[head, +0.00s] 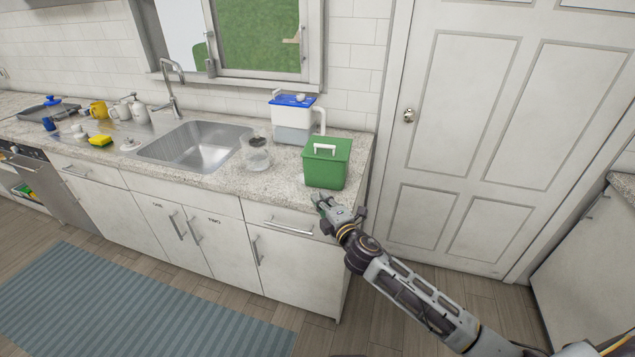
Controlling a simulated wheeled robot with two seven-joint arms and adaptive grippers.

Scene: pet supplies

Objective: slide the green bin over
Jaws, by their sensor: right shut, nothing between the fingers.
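The green bin (326,168) is a square tub with a lid and a white handle. It stands upright on the speckled counter (235,189), near the right end and close to the front edge. My right gripper (320,198) is shut and empty, just in front of and below the bin's front face. I cannot tell whether its fingertips touch the bin. My left gripper is not in view.
A white box with a blue top (292,117) stands behind the bin. A clear glass jar (256,153) stands to its left, beside the sink (195,143). A yellow sponge (100,140) and mugs lie farther left. A white door (490,130) is at right.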

